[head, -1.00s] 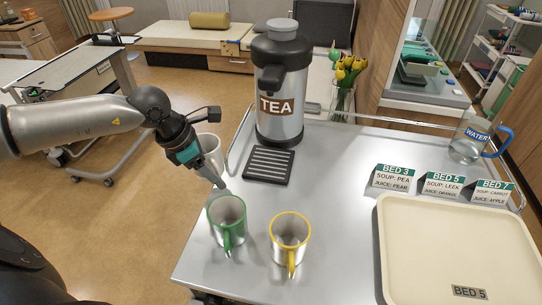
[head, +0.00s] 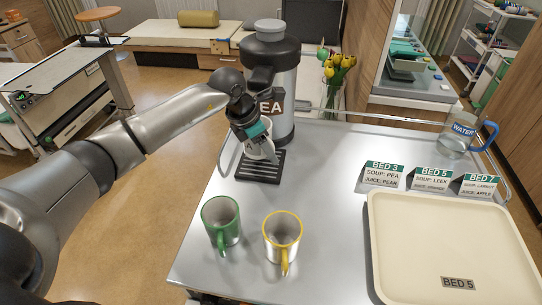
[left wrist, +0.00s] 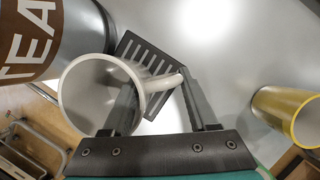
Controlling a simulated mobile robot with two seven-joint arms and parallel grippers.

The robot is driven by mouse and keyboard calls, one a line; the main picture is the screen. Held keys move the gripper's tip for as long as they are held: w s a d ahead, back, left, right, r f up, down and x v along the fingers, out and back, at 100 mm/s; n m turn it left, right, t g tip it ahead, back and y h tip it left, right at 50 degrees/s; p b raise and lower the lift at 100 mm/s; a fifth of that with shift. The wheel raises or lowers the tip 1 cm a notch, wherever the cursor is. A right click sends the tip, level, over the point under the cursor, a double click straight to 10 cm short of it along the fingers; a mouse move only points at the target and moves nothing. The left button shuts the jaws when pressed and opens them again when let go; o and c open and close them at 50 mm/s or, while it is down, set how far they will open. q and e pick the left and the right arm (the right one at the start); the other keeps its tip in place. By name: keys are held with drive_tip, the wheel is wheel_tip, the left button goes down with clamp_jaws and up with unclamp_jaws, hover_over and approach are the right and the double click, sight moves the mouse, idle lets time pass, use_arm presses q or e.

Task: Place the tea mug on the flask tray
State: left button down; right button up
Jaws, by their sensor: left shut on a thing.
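My left gripper (head: 262,150) is shut on a white mug, gripping it at its handle side. The mug (left wrist: 85,95) shows in the left wrist view with its open mouth toward the camera; in the head view my gripper partly covers it. The mug is over or just in front of the black slotted flask tray (head: 258,172); I cannot tell whether it touches it. The tray lies at the foot of the TEA flask (head: 284,100) and also shows in the left wrist view (left wrist: 128,47). My right gripper is not in view.
A green mug (head: 221,222) and a yellow-rimmed mug (head: 283,236) stand at the front of the metal trolley top (head: 325,190). A cream tray (head: 450,220) marked BED 5 is at the right. Bed cards, a water jug (head: 458,138) and tulips (head: 338,72) stand farther back.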

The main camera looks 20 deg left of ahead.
use_arm(q)
drive_tip(key=shift+w+d, duration=0.1)
drive_tip(key=shift+w, duration=0.15)
drive_tip(key=x, duration=0.3)
drive_tip(key=shift+s, duration=0.2)
drive_tip(key=shift+f, duration=0.3)
drive_tip(key=shift+f, duration=0.1)
drive_tip(key=shift+c, duration=0.9)
unclamp_jaws()
drive_tip(key=v, duration=1.2)
drive_tip(key=shift+p, duration=0.4)
drive_tip(key=shift+s, duration=0.1)
